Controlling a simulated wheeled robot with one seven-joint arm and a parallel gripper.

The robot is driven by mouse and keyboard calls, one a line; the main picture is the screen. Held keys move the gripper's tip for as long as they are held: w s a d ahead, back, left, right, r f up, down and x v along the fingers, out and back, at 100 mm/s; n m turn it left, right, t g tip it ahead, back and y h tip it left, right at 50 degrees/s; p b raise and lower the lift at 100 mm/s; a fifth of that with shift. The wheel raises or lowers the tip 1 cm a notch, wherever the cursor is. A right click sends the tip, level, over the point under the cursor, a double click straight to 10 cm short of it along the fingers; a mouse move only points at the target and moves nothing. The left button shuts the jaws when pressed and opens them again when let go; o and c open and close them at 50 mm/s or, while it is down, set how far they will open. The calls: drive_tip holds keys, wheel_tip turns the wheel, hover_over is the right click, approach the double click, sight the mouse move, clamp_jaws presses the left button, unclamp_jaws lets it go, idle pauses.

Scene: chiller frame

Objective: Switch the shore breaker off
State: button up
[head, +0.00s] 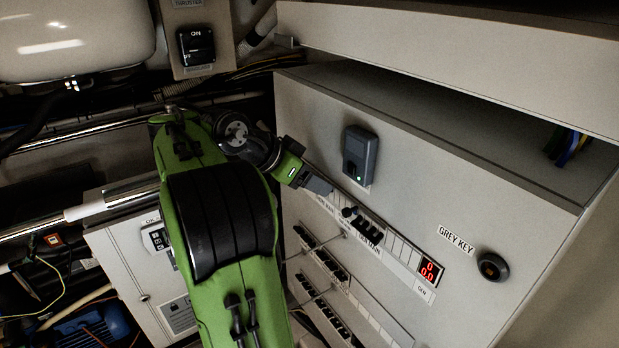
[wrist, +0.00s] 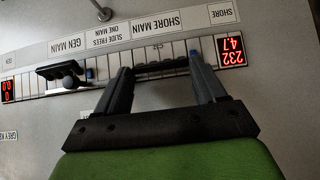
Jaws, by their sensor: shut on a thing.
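The shore breaker (wrist: 162,67) shows in the wrist view as a dark bar under the SHORE MAIN label (wrist: 160,24). My gripper (wrist: 161,72) has one finger at each end of this bar and is shut on it. In the head view, my gripper (head: 322,188) is at the left part of the breaker row and hides the shore breaker. The lit shore display (wrist: 231,49) in the wrist view reads 232 and 4.7.
The gen display (head: 429,270) reads zeros. A grey box with a green light (head: 360,155) and a key switch (head: 493,267) stick out from the panel.

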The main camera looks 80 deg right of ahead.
drive_tip(key=f+g+h+b, duration=0.2)
drive_tip(key=h+b, duration=0.1)
drive_tip(key=b, duration=0.2)
drive_tip(key=f+g+h+b, duration=0.1)
drive_tip(key=g+h+b, duration=0.2)
drive_tip(key=b, duration=0.2)
drive_tip(key=f+g+h+b, duration=0.2)
drive_tip(key=b, duration=0.3)
drive_tip(key=shift+w+a+f+g+h+b, duration=0.3)
drive_tip(key=shift+a+h+b, duration=0.05)
drive_tip(key=shift+h+b, duration=0.05)
drive_tip(key=shift+r, duration=0.1)
drive_tip(key=o, duration=1)
drive_tip(key=shift+o, duration=0.2)
